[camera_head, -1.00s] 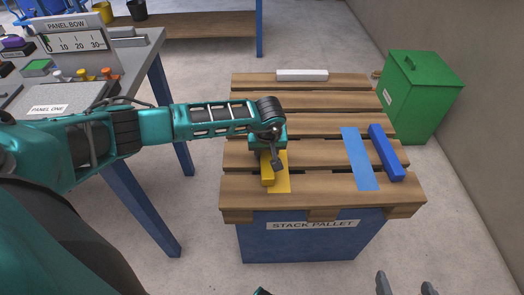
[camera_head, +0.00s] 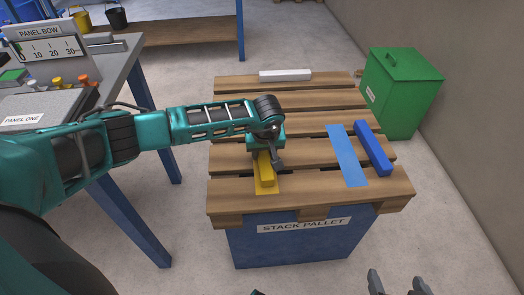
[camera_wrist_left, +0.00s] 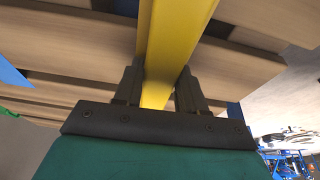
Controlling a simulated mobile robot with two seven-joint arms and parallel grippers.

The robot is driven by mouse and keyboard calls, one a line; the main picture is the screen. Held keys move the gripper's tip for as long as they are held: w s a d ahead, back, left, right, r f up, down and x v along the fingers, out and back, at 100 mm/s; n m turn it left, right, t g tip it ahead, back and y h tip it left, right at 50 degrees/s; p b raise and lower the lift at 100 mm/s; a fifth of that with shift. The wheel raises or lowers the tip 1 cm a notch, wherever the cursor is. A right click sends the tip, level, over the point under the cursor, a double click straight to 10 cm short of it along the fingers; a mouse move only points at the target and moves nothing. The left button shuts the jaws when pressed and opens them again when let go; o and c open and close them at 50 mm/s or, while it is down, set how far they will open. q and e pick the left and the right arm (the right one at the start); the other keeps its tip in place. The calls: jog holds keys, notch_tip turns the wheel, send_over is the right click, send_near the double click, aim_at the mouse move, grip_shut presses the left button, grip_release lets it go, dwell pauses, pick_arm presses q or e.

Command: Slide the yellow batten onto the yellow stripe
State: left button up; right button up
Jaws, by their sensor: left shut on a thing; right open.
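The yellow batten (camera_head: 264,170) lies on the wooden pallet near its front left. The flat yellow stripe (camera_head: 268,190) shows around the batten's near end, so the batten lies over it; the far part is hidden under my left gripper. My left gripper (camera_head: 265,150) is shut on the batten. In the left wrist view the batten (camera_wrist_left: 170,45) runs between the two fingers (camera_wrist_left: 158,88). My right gripper (camera_head: 402,284) is open and empty at the bottom edge, off the front of the pallet.
The pallet (camera_head: 225,188) stands on a blue base labelled STACK PALLET. A blue stripe (camera_head: 347,158) and blue batten (camera_head: 373,148) lie at its right, a white batten (camera_head: 285,76) at its back. A green box (camera_head: 400,92) stands right; a grey panel table (camera_head: 120,75) stands left.

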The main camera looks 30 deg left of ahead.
pick_arm(q)
jog(key=o, duration=1.2)
